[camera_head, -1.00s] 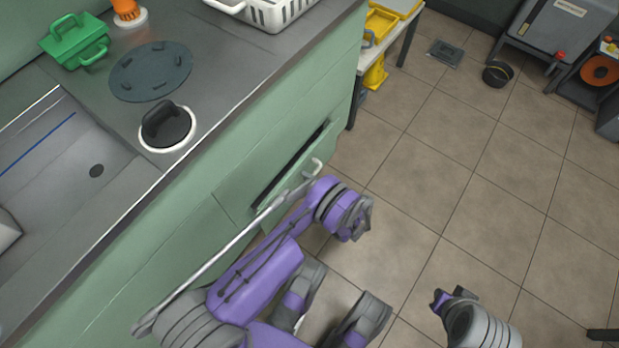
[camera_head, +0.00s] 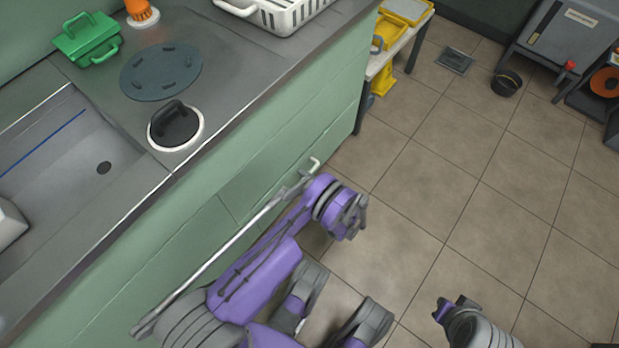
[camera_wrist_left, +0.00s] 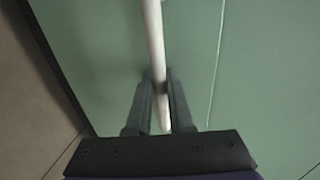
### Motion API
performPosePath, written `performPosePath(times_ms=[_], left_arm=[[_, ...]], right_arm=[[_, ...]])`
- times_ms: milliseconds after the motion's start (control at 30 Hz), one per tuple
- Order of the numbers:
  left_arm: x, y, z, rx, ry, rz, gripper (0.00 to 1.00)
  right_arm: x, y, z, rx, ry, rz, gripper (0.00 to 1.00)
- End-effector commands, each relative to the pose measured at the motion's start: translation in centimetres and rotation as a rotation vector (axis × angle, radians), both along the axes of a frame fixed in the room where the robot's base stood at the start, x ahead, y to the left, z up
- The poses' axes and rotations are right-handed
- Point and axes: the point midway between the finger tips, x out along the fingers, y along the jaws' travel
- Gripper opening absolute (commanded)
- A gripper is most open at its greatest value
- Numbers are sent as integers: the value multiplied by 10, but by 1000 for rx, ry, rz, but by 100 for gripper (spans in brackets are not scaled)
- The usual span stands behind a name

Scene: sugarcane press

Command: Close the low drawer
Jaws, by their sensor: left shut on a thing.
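The low drawer (camera_head: 268,178) is in the green cabinet front in the head view, with no dark gap above it. Its long pale bar handle (camera_head: 235,236) runs slantwise along the front and has a bent end at the upper right. My left gripper (camera_head: 303,178) is at that upper end, partly hidden by my purple arm. In the left wrist view, the two dark fingers (camera_wrist_left: 161,88) are shut on the handle (camera_wrist_left: 153,35), with the green drawer front (camera_wrist_left: 95,45) close behind.
The counter above holds a green handled object (camera_head: 87,38), a dark disc (camera_head: 160,72), a black-handled lid (camera_head: 176,126) and a white basket (camera_head: 290,12). A sink (camera_head: 50,165) is at the left. The tiled floor (camera_head: 470,150) right of the cabinet is mostly open, with a black bowl (camera_head: 506,83) farther back.

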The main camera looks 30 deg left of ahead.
Motion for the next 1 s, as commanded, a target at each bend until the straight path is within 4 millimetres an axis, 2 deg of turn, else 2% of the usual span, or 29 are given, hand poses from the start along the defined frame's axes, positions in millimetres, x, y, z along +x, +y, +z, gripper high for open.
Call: performPosePath(times_ms=[67,100,233,667,767,1000], left_arm=[[1,4,1,5,-1,2,0],[1,4,1,5,-1,3,27],[0,4,1,5,-1,3,50],[0,1,2,6,-1,3,50],[0,-10,4,4,-1,1,50],[-4,-57,14,2,-2,-2,50]], right_arm=[[0,0,0,0,0,0,0],[0,0,0,0,0,0,0],[0,0,0,0,0,0,0],[0,0,1,0,0,0,0],[0,0,2,0,1,0,0],[-2,0,9,0,1,0,0]])
